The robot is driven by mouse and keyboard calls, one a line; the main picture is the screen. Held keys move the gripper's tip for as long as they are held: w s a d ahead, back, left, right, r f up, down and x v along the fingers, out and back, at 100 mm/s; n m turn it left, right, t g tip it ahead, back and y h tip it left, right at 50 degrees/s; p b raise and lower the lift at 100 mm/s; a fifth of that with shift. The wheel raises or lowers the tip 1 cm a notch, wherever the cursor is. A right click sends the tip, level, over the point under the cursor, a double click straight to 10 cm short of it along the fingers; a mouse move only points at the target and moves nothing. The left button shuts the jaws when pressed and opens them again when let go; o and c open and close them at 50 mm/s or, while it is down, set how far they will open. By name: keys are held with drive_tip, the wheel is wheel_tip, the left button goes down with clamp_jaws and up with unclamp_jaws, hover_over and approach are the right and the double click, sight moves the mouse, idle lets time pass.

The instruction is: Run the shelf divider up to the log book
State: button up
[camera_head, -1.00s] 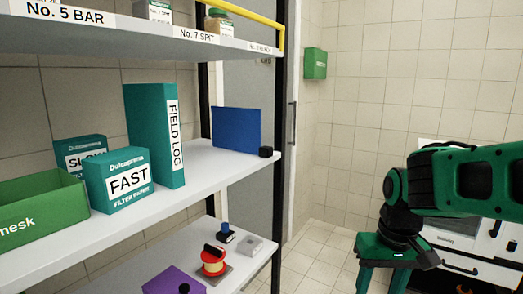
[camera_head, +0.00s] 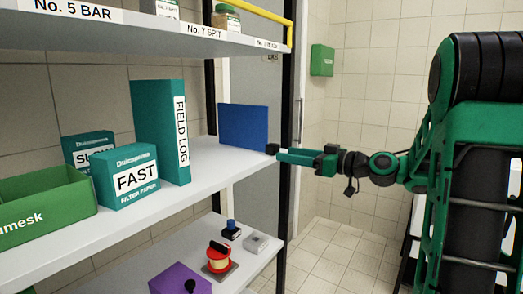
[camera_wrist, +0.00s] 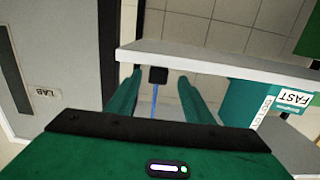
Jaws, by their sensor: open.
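The shelf divider is an upright blue panel (camera_head: 243,126) on the middle shelf, with a black knob (camera_head: 271,149) at its front edge. In the wrist view the divider shows as a thin blue edge (camera_wrist: 155,102) with the knob (camera_wrist: 158,75). The log book (camera_head: 160,130), tall, teal and labelled FIELD LOG, stands upright left of the divider, with a gap between them. My gripper (camera_head: 281,154) is open at the shelf's front edge. In the wrist view its two fingers lie either side of the knob, with space on both sides.
The FAST filter paper box (camera_head: 126,177), SLOW box (camera_head: 88,151) and green bin (camera_head: 45,203) are left of the log book. The upper shelf (camera_head: 150,34) passes above. A lower shelf holds a purple box (camera_head: 180,279) and small items. Shelf between book and divider is clear.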

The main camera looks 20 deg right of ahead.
sight(263, 152)
drive_tip(key=shift+w+d+r, duration=0.1)
drive_tip(key=shift+d+r, duration=0.05)
drive_tip(key=shift+r, duration=0.2)
drive_tip(key=shift+w+a, duration=0.2)
drive_tip(key=x, duration=1)
drive_tip(key=shift+w+a+r, duration=0.1)
drive_tip(key=shift+r, duration=0.1)
drive_tip(key=shift+c, duration=0.6)
clamp_jaws()
